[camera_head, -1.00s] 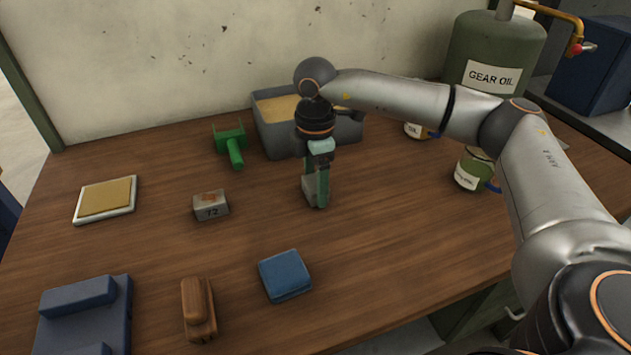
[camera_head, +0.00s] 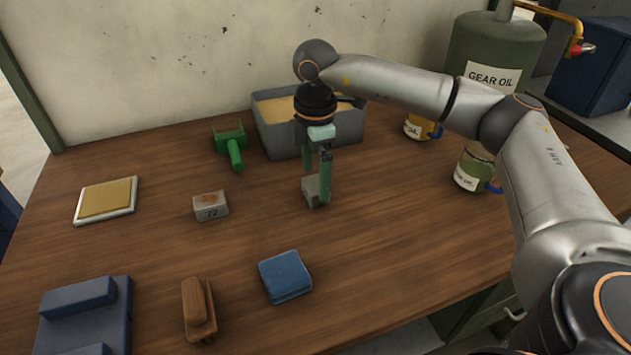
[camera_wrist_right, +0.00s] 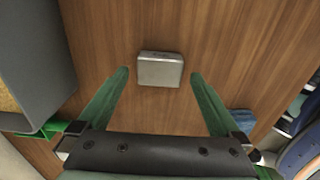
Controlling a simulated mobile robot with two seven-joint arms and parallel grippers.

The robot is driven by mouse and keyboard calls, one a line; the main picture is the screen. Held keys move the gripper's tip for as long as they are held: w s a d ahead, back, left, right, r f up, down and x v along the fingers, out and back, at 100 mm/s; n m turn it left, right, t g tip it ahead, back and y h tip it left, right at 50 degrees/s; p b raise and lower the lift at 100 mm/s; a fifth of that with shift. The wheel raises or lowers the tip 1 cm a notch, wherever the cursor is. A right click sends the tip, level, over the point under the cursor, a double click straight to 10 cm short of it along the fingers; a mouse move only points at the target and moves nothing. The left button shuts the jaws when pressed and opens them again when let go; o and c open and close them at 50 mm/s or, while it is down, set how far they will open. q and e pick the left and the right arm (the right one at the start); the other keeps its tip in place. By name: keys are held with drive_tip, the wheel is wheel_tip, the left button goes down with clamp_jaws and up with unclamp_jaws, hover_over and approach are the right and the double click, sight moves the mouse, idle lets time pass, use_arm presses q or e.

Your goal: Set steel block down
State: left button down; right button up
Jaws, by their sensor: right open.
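A small grey steel block (camera_head: 312,191) sits on the wooden table in front of the grey bin, partly hidden by a finger in the head view. In the right wrist view the block (camera_wrist_right: 160,69) lies flat on the wood, just beyond and between the fingertips, with a gap on each side. My right gripper (camera_head: 318,186) points down over the block with its green fingers apart. In the right wrist view the open gripper (camera_wrist_right: 160,76) holds nothing. A second steel block marked 72 (camera_head: 211,206) stands to the left. My left gripper is not in view.
The grey bin (camera_head: 290,146) of sand-coloured fill stands behind the gripper, with a green tool (camera_head: 234,149) beside it. A blue folded cloth (camera_head: 285,276), a wooden brush (camera_head: 198,310) and a tan pad in a tray (camera_head: 106,200) lie around. Labelled mugs (camera_head: 474,168) stand right.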

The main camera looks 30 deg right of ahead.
sight(315, 184)
wheel_tip(315, 184, up, 9)
drive_tip(key=shift+r, duration=0.15)
